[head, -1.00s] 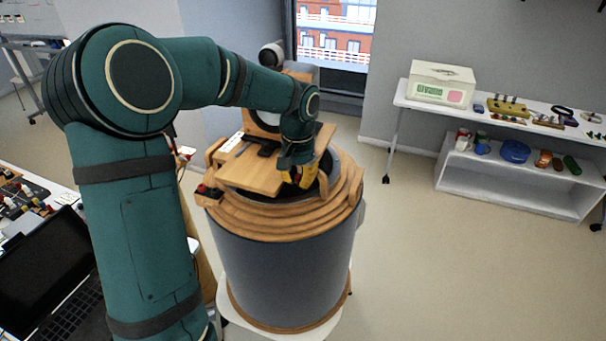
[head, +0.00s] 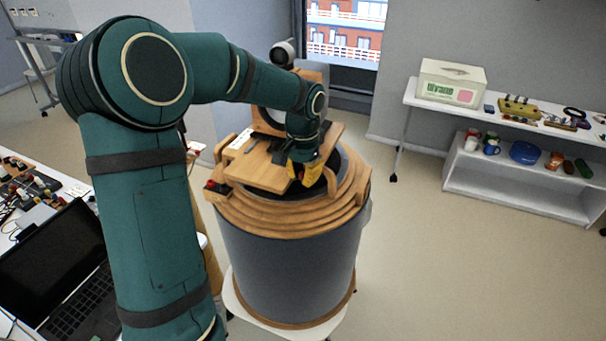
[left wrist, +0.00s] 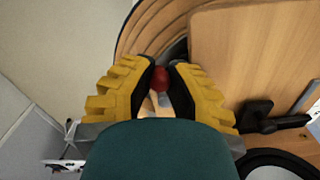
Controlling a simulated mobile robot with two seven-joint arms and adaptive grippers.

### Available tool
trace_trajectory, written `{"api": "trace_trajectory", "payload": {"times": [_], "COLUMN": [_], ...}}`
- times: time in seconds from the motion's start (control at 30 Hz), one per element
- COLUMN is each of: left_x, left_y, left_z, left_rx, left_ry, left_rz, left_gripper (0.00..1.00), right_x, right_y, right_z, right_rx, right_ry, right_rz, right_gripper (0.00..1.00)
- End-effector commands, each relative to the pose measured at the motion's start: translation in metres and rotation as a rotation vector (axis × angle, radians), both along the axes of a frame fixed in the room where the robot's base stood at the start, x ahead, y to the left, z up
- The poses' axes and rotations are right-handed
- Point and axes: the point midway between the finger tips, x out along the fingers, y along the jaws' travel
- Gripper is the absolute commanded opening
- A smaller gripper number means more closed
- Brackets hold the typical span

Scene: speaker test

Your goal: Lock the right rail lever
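My left gripper (head: 304,174) has yellow fingers with black pads and reaches down at the right side of the wooden board (head: 262,172). In the left wrist view, a red knob (left wrist: 160,79) fills the narrow space between the fingertips. It appears to be the knob of the right rail lever, and the fingers appear shut on it. The rest of that lever is mostly hidden by the gripper. A second red knob (head: 210,185) shows at the left side of the board. My right gripper is not in view.
The board lies on a round grey drum (head: 288,255) with a wooden stepped rim (head: 290,215). A laptop (head: 55,265) and cluttered bench stand at the left. The floor between is free.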

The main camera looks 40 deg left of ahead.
Motion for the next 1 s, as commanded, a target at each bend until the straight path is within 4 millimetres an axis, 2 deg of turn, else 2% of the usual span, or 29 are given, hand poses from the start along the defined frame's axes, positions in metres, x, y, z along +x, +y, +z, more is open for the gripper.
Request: {"api": "trace_trajectory", "payload": {"times": [0.03,0.07,0.1,0.47,0.67,1.0], "left_x": [0.001,0.001,0.001,0.001,0.001,0.001], "left_y": [0.001,0.001,0.001,0.0,0.0,0.0], "left_z": [0.002,0.001,0.001,0.004,0.032,0.098], "left_rx": [0.001,0.002,0.002,0.001,0.001,0.002], "left_ry": [-0.006,-0.005,-0.005,-0.003,-0.006,-0.005], "left_rz": [0.001,0.0,0.0,0.001,0.0,0.0], "left_gripper": [0.32,0.42,0.48,0.48,0.48,0.48], "right_x": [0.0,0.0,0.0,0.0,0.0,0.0], "right_y": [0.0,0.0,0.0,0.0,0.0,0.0], "right_z": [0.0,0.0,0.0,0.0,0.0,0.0], "right_rx": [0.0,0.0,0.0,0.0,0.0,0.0], "right_ry": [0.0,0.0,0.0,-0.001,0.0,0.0], "right_rz": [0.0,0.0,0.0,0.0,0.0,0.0], "right_gripper": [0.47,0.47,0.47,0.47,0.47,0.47]}}
